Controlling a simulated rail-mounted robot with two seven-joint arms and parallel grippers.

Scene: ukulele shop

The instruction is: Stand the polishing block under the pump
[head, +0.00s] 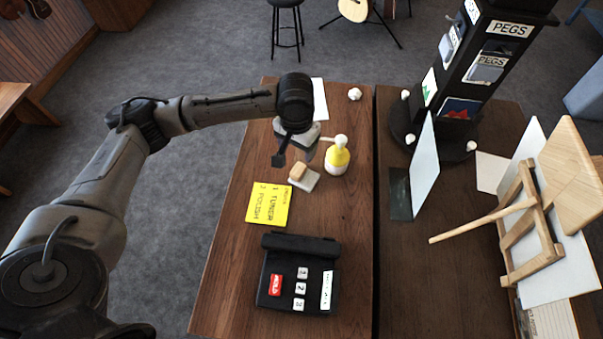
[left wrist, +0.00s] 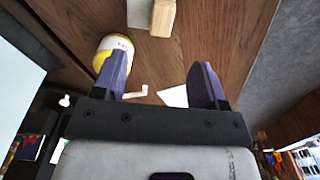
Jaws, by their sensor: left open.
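The polishing block (head: 298,171) is a small tan wooden block with a white pad (head: 305,182) against it on the table. I cannot tell if the pad is part of it. The pump (head: 337,160) is a yellow bottle with a white top and spout, just right of the block. My left gripper (head: 295,154) is open and empty, above the table and just behind the block. In the left wrist view, the block (left wrist: 163,17) lies at the top edge beyond the fingertips (left wrist: 163,64). The bottle (left wrist: 113,48) is partly hidden behind one finger there. My right gripper is out of view.
A yellow note (head: 270,203) lies left of the block. A black button device (head: 299,273) is nearer the front. A peg display tower (head: 465,90) and a wooden easel (head: 530,225) stand on the right table. Bare wood lies between bottle and device.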

